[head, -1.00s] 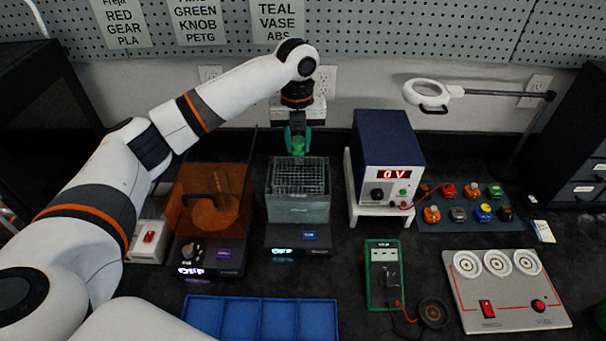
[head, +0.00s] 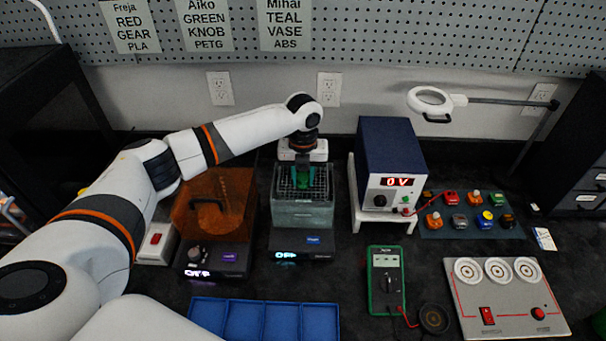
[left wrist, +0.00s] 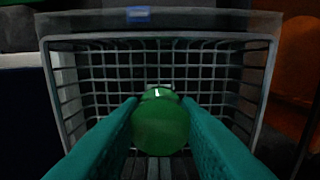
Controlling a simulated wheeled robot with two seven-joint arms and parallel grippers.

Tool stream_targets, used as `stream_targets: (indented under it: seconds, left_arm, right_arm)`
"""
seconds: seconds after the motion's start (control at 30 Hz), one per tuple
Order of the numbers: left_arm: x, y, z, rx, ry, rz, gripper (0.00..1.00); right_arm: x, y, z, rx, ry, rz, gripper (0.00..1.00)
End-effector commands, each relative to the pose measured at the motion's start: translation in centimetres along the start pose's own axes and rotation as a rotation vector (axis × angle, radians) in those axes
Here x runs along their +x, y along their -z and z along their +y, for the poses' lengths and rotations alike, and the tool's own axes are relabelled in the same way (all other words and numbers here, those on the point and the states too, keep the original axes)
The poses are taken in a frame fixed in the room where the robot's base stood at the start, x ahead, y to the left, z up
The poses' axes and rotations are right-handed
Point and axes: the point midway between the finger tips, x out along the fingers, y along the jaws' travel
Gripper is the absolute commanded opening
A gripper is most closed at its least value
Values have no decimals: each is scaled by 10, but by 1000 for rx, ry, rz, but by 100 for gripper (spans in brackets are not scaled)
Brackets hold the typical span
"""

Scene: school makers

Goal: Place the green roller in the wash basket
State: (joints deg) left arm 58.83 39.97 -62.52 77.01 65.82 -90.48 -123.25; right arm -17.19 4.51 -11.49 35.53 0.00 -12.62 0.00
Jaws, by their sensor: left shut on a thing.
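The green roller (left wrist: 160,124) is held between the teal fingers of my left gripper (left wrist: 163,110), which is shut on it. In the left wrist view the roller is over the middle of the wire wash basket (left wrist: 88,44), within its rim as seen from above. In the head view my left gripper (head: 303,170) points down into the top of the basket (head: 328,190), with the roller partly hidden by the fingers. The basket sits in the clear tank of the wash station (head: 302,216). I cannot tell whether the roller touches the basket floor. My right gripper is not in view.
An orange-covered machine (head: 214,205) stands close left of the wash station. A blue power supply (head: 391,160) on a white stand is close on the right. A blue divided tray (head: 264,320) lies in front, with a green multimeter (head: 386,280) beside it.

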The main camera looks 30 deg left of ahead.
Motion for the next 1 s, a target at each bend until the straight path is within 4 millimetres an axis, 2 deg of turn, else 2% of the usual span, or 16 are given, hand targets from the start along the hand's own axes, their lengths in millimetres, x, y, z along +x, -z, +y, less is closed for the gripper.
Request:
stream_targets:
  seconds: [0.13, 0.17, 0.27, 0.3, 0.67, 0.77, 1.0]
  left_arm:
    - [2, 0, 0, 0, 0, 0, 8]
    - [2, 0, 0, 0, 0, 0, 33]
    - [2, 0, 0, 0, 0, 0, 49]
    - [2, 0, 0, 0, 0, 0, 51]
    - [-5, 1, 0, 0, -2, 2, 51]
    - [-19, 1, 1, 0, -4, 5, 51]
    - [-70, 1, 1, -1, -3, 5, 51]
  right_arm:
    - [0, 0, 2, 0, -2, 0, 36]
    - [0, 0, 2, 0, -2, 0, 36]
    - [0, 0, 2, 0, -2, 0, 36]
    - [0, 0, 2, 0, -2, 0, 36]
    - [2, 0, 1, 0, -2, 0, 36]
    - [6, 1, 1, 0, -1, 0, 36]
    - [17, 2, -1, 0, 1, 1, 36]
